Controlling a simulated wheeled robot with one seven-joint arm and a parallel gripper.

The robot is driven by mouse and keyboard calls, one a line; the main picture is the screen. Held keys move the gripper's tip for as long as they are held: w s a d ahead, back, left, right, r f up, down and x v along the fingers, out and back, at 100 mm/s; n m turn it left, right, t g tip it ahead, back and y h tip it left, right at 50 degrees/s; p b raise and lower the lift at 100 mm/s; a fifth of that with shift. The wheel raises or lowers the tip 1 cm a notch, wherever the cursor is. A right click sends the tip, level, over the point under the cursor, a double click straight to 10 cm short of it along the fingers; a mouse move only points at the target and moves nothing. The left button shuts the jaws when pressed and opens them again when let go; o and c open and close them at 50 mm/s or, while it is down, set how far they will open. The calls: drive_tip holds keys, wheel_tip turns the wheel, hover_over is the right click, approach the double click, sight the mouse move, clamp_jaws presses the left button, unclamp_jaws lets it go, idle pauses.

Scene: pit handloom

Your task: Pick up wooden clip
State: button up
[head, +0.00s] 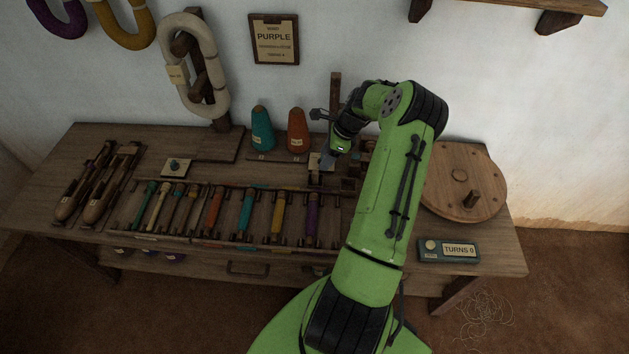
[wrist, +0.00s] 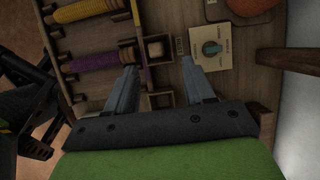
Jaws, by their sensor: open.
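My gripper (wrist: 159,68) is open and points down at the workbench, its two grey fingers apart with nothing seen held between them. In the head view my gripper (head: 326,160) is over the back right part of the bench, partly hidden by my green arm. Two small dark wooden trays lie near and between the fingers in the wrist view. A tan wooden piece (wrist: 156,49) sits in the far one, just beyond the fingertips, and another (wrist: 160,101) lies lower, between the fingers. I cannot tell for sure which is the wooden clip.
A panel with a teal knob (wrist: 211,48) lies by the right finger. Purple (wrist: 96,61) and yellow (wrist: 88,9) bobbins lie at left. Teal (head: 262,131) and orange (head: 297,131) cones stand at the back. A wooden wheel (head: 480,180) and a counter reading TURNS 0 (head: 448,250) are at right.

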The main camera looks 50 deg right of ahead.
sight(316, 172)
drive_tip(key=b+x, duration=0.1)
drive_tip(key=x, duration=0.5)
drive_tip(key=shift+s+a+f+b, duration=0.1)
drive_tip(key=shift+a+f+b, duration=0.2)
drive_tip(key=shift+b, duration=0.1)
drive_tip(key=shift+r, duration=0.1)
drive_tip(key=shift+c, duration=0.3)
clamp_jaws()
